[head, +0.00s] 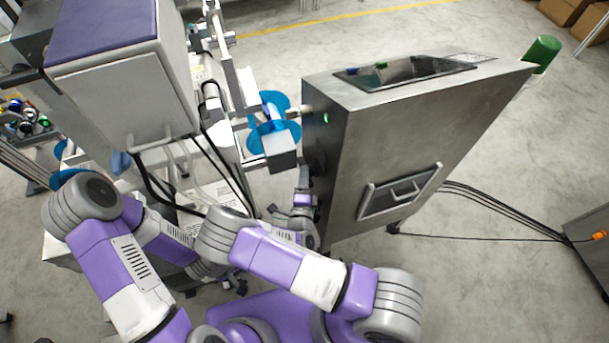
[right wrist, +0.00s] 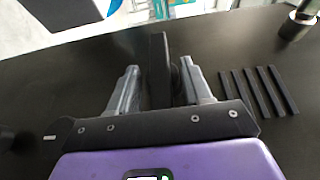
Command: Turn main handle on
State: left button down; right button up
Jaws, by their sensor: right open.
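A black upright bar, which looks like the main handle (right wrist: 158,58), stands out from a dark panel (right wrist: 60,82) in the right wrist view. My right gripper (right wrist: 160,68) is open, with one grey finger on each side of the bar. A gap shows between the bar and each finger, clearer on the left. In the head view my right gripper (head: 305,178) is at the shaded side of the steel cabinet (head: 420,130), and the handle cannot be made out there. My left arm reaches in from the left, but its gripper is hidden.
Vent slots (right wrist: 258,92) lie right of the gripper on the panel. A round metal post (right wrist: 298,24) stands at the upper right. Blue reels (head: 270,122) and a machine with a grey box (head: 125,90) stand left of the cabinet. Cables (head: 490,205) cross the floor at right.

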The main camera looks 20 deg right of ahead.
jog(key=p+v, duration=0.1)
jog(key=v, duration=0.5)
jog(key=shift+s, duration=0.35)
